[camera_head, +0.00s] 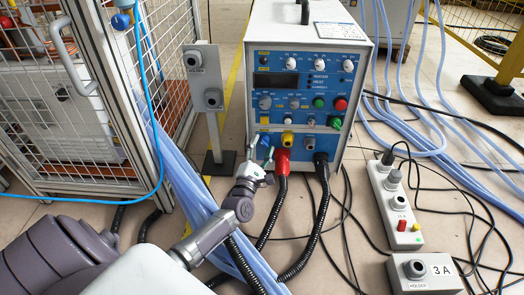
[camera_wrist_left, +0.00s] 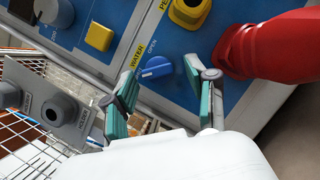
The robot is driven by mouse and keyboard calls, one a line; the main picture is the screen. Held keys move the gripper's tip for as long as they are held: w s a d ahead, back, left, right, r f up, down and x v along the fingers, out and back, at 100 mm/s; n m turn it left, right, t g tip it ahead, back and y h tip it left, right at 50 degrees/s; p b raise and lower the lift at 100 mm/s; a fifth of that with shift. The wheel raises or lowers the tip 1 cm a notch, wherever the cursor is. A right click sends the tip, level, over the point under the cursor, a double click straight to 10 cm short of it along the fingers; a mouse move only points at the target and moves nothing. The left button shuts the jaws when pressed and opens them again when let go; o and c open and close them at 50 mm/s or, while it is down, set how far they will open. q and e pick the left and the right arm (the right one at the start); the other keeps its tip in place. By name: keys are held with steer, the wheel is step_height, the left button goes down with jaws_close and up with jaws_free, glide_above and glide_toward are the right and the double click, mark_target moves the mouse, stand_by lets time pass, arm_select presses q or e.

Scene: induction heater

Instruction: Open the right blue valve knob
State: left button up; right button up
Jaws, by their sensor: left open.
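A blue valve knob (camera_wrist_left: 155,68) sits on the heater's blue front panel beside a yellow WATER label, with the word OPEN printed near it. In the head view, blue knob parts (camera_head: 266,141) show low on the panel, just beyond my left gripper (camera_head: 259,160). In the left wrist view, the left gripper (camera_wrist_left: 168,84) is open. Its two green-padded fingers point at the panel, one on each side of the knob, with nothing held. Contact with the knob cannot be told. My right gripper is not in view.
A red connector (camera_head: 282,160) with a thick black hose is close to the right of the left gripper. A grey post with a HOLDER box (camera_head: 213,98) and a wire-mesh cage (camera_head: 170,60) stand left. Blue hoses (camera_head: 185,185) and black cables cross the floor.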

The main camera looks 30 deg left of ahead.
arm_select(q)
steer(key=shift+w+a+r, duration=0.1)
steer(key=shift+w, duration=0.1)
jaws_close()
stand_by(0.3)
